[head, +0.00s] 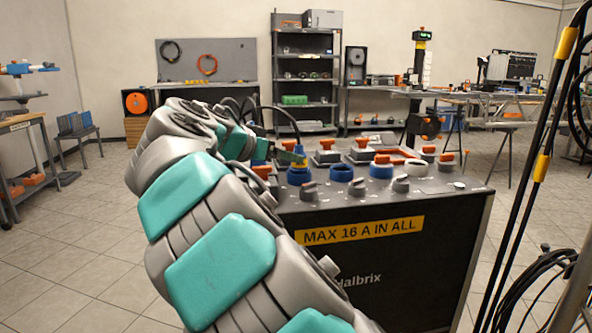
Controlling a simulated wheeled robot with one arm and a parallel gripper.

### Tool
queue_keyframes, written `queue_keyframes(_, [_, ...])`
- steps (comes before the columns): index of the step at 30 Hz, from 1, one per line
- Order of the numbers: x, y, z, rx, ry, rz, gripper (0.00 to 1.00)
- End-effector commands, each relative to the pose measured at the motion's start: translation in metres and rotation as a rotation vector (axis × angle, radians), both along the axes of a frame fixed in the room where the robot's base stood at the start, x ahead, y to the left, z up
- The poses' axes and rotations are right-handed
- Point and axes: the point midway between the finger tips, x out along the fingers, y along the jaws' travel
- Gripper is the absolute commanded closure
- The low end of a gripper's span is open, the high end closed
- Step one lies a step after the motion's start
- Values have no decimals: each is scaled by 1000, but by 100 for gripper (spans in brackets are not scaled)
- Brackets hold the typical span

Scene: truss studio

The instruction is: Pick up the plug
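A black box with a grey top (366,200) and a yellow label "MAX 16 A IN ALL" stands in front of me. Its top carries blue round sockets (341,173), grey knobs or caps (400,185) and orange-topped parts (382,160). My gripper (294,158) is at the top's left side, close above a yellow and blue piece (299,170), which may be the plug in a blue socket. Touch or grip cannot be made out. The fingers are small and partly hidden, so open or shut does not show. My arm covers the box's left part.
A black cable (283,110) arches behind my gripper. Black poles with yellow bands (541,168) and hanging cables stand at the right. A dark shelf (305,85) and workbenches (470,96) are at the back.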

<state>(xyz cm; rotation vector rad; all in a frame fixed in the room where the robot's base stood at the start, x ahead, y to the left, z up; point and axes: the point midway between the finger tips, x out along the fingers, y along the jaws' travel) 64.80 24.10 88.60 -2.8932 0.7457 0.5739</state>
Motion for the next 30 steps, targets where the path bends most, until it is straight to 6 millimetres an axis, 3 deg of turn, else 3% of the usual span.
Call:
queue_keyframes(14, [42,-24,-20,-1,3,-1,18])
queue_keyframes(21, [45,-26,-21,-2,2,-1,18])
queue_keyframes(30, [45,-26,-22,-2,2,-1,51])
